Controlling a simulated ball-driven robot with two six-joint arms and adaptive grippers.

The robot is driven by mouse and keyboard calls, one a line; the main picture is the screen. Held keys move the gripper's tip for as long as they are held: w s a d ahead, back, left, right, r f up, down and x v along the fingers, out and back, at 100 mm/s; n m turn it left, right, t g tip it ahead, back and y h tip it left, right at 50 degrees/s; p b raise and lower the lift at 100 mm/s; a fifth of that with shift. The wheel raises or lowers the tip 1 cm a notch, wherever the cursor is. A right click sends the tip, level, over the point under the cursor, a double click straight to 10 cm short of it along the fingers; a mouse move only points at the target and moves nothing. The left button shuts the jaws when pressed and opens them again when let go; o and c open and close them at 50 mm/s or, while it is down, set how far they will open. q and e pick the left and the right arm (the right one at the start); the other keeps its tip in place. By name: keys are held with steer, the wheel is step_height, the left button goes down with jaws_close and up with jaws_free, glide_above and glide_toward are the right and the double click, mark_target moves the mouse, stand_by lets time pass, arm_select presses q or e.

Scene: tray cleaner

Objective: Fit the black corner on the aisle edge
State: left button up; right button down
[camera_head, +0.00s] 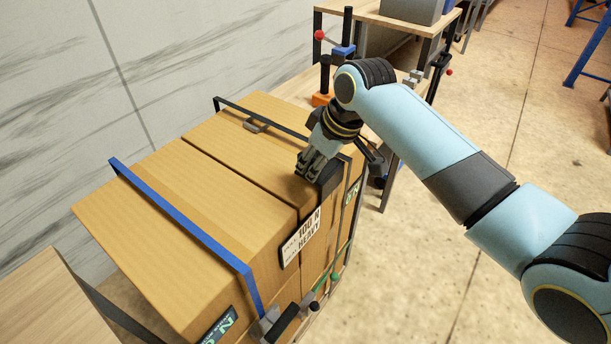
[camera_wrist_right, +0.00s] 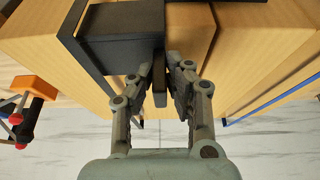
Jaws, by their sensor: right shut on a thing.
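My right gripper (camera_head: 314,168) is over the aisle-side top edge of the boxes, fingers pointing down. It is shut on the black corner (camera_head: 329,178), a dark angled piece at that edge. In the right wrist view the gripper (camera_wrist_right: 160,88) pinches a thin tab of the corner (camera_wrist_right: 120,22). The black strap (camera_head: 282,128) crosses the far carton (camera_head: 225,125) and goes down its aisle side. The corner sits close by this strap (camera_wrist_right: 73,28); I cannot tell whether it is under it or seated on the edge. My left gripper is not in view.
A blue strap (camera_head: 190,222) crosses the near carton (camera_head: 150,240), with a dark ratchet handle (camera_head: 284,322) low on the aisle side. A workbench (camera_head: 400,20) with clamps stands behind. A marble wall (camera_head: 60,100) is left; the aisle floor (camera_head: 420,270) is open.

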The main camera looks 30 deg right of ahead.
mark_target(326, 166)
steer(key=shift+w+d+f+b, duration=0.1)
steer(key=shift+w+d+b, duration=0.25)
steer(key=shift+d, duration=0.35)
steer(key=shift+w+d+f+b, duration=0.1)
steer(key=shift+w+d+b, duration=0.1)
steer(key=shift+d+b, duration=0.4)
steer(key=shift+w+d+b, duration=0.3)
steer(key=shift+d, duration=0.5)
steer(key=shift+f, duration=0.2)
steer(key=c, duration=1.2)
jaws_free()
steer(key=v, duration=1.2)
steer(key=shift+s+f, duration=0.1)
